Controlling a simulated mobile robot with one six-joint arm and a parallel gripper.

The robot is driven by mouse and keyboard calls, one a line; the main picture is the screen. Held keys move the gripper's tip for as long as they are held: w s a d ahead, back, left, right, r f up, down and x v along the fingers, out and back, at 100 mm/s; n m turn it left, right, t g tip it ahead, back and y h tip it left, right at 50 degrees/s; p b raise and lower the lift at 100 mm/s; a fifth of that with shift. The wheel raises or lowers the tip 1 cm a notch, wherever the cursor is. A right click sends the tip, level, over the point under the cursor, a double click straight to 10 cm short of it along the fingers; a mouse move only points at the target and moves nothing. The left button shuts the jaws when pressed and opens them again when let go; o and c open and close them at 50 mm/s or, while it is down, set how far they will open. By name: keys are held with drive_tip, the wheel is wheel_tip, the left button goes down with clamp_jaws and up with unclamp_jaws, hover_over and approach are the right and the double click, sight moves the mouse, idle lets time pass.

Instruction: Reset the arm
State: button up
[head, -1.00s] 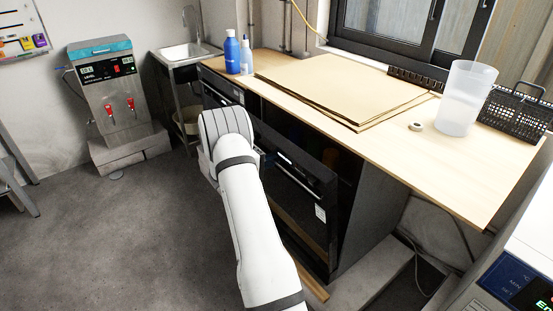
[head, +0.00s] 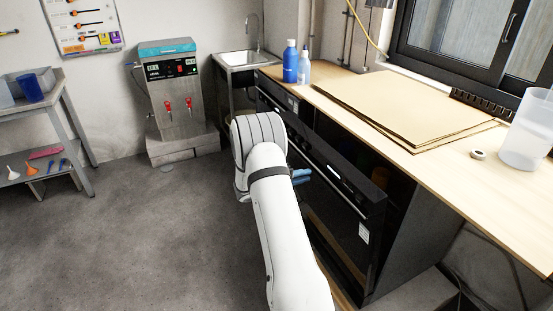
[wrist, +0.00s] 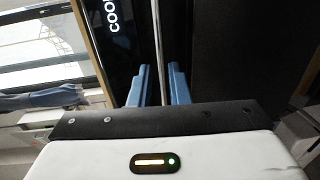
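My white arm (head: 280,220) reaches forward in the head view, beside the black oven front under the counter. My gripper (head: 301,175) shows only as blue fingertips at the right of the arm's grey joint, close to the oven front. In the wrist view my gripper (wrist: 158,84) has its two blue fingers apart, with a gap between them. A thin pale vertical edge runs in line with this gap against a dark panel. I see nothing held. The dark oven (head: 335,195) stands just right of the arm, and its lower front part is partly hidden by the arm.
The wooden counter (head: 440,165) carries cardboard sheets (head: 400,100), a blue bottle (head: 290,62), a tape roll (head: 478,154) and a clear beaker (head: 528,130). A grey machine (head: 172,95) and sink (head: 245,58) stand behind. A shelf (head: 60,125) is at left. The floor (head: 150,240) at left is clear.

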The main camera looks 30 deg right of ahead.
drive_tip(key=s+a+r+m+g+y+p, duration=0.1)
drive_tip(key=s+a+r+g+y+p, duration=0.15)
drive_tip(key=s+a+r+y, duration=0.7)
drive_tip(key=s+a+r+t+y+p, duration=0.1)
drive_tip(key=s+a+r+t+y, duration=0.1)
drive_tip(key=s+a+r, duration=0.2)
drive_tip(key=s+a+r+n+t+y+p, duration=0.1)
drive_tip(key=s+a+r+t+y+p, duration=0.1)
drive_tip(key=s+a+r, duration=0.3)
drive_tip(key=s+a+r+t+y+p, duration=0.2)
drive_tip(key=s+a, duration=0.7)
drive_tip(key=a, duration=0.5)
wheel_tip(320, 180, up, 3)
drive_tip(key=shift+s+a+f+n+y, duration=0.15)
drive_tip(key=shift+s+a+n+y, duration=0.25)
drive_tip(key=shift+y, duration=0.25)
